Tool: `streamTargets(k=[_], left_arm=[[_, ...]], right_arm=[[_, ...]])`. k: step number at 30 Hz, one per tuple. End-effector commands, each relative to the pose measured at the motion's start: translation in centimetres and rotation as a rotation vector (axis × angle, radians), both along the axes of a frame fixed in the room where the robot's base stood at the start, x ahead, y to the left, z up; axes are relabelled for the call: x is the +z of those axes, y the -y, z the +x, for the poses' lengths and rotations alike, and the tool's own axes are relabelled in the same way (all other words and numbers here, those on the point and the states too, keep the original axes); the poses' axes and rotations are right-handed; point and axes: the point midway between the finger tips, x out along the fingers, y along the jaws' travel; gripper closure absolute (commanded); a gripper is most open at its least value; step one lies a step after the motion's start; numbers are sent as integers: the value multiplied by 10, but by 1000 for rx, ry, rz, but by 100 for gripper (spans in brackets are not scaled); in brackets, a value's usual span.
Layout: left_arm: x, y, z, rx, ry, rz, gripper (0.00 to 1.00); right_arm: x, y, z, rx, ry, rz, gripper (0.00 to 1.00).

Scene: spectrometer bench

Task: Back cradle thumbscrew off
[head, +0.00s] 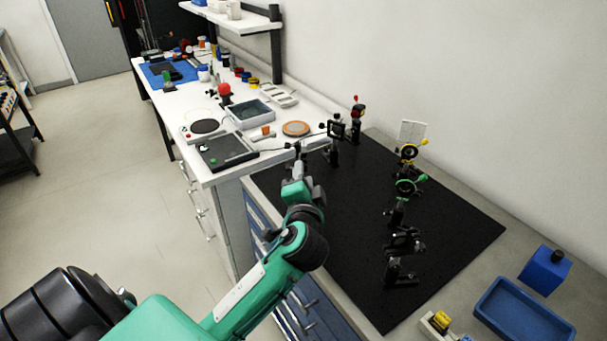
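My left gripper (298,152) is at the end of the green arm, over the far left corner of the black breadboard. It is left of a dark square-framed mount (337,129), and I see no contact between them. Its fingers are too small to tell open from shut. Two low dark holders, one behind the other (404,242) (401,272), stand near the front of the board and look like cradles. I cannot tell which part is the back cradle's thumbscrew. My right gripper is not in view.
The black breadboard (450,225) also carries a green-knobbed ring mount (405,187), a yellow-knobbed one (409,152) and a red-topped post (357,112). The white bench (270,155) behind is crowded. The board's left middle is clear.

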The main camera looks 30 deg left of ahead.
Motion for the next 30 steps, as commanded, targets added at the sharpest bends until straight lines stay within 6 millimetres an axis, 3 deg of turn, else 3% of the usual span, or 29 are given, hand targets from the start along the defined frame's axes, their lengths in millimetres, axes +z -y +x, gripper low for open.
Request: streamTargets(k=[9, 15, 30], left_arm=[[-4, 41, -61, -1, -2, -5, 63], [-3, 58, -87, -1, -1, -3, 63], [0, 64, -97, 0, -2, 0, 63]], right_arm=[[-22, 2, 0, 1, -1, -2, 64], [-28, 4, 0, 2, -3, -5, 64], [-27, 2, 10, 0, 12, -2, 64]])
